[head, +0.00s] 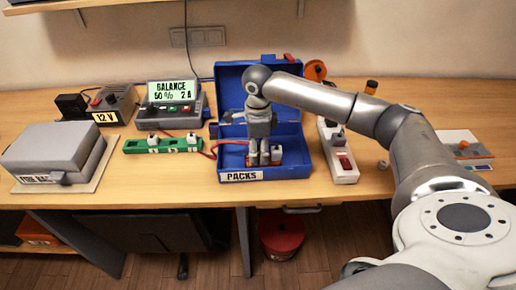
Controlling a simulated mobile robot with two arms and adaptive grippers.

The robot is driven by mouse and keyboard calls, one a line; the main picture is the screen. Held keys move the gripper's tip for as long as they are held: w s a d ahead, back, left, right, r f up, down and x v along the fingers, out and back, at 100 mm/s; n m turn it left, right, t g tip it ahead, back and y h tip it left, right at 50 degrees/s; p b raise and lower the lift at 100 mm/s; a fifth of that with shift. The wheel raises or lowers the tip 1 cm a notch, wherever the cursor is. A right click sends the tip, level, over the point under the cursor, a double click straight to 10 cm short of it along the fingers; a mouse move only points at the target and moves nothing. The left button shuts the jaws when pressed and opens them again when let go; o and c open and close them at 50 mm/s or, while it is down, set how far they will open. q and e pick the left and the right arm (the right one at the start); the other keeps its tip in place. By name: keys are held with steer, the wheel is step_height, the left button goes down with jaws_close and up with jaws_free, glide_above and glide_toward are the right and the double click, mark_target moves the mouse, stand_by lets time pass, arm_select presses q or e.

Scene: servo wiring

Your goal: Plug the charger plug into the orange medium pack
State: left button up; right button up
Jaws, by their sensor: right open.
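The open blue box labelled PACKS (290,172) stands at the middle of the bench. My right gripper (264,161) points straight down into it, open. Small orange parts show in the box, one at the left finger (249,161) and one to the right under a pale piece (277,151). I cannot tell which is the orange medium pack, as my fingers cover part of the box. A red lead (213,149) runs into the box from the left. The charger plug itself cannot be made out. My left gripper is not in view.
A green strip (160,146) with plugs lies left of the box, before the BALANCE charger (175,107). A 12 V supply (105,105) and a grey fire bag case (55,150) stand further left. A white power strip (345,172) lies close right of the box.

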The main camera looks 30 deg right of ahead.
step_height(320, 180, up, 12)
stand_by(0.6)
steer(key=shift+a, duration=0.1)
